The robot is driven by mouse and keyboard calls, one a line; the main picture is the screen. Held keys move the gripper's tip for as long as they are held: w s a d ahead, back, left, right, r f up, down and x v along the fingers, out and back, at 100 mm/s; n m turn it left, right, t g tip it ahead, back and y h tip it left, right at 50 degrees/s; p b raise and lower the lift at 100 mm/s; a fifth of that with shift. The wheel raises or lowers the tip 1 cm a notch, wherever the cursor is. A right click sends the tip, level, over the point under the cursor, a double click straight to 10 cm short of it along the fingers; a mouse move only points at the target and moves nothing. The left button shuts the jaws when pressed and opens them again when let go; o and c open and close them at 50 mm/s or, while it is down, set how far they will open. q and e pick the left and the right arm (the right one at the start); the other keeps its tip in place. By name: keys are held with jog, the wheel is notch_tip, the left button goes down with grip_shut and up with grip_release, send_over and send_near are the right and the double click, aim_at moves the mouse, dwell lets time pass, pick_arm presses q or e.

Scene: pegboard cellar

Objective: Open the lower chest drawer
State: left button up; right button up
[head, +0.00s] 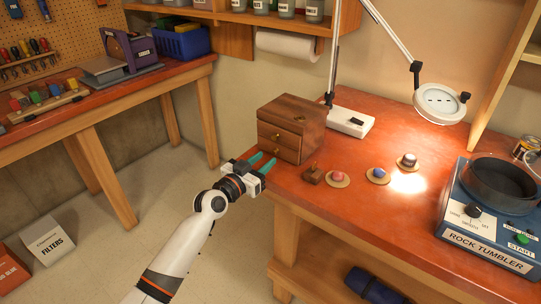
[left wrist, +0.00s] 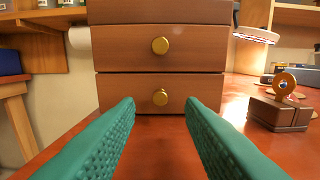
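A small brown wooden chest (head: 302,112) stands on the red-brown workbench, both drawers closed. The fingers do not appear to touch the knob. My right gripper is not in view.
A small wooden block with a brass ring (head: 313,174) sits right of the fingers, near the chest. Stones on round coasters (head: 339,178), a lamp base (head: 348,122) and a blue rock tumbler (head: 490,215) stand farther right. Bench surface right before the drawers is clear.

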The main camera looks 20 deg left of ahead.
aim_at(273, 153)
pick_arm(q)
jog(key=shift+x, duration=1.85)
grip_shut()
jog(key=shift+s+a, duration=0.1)
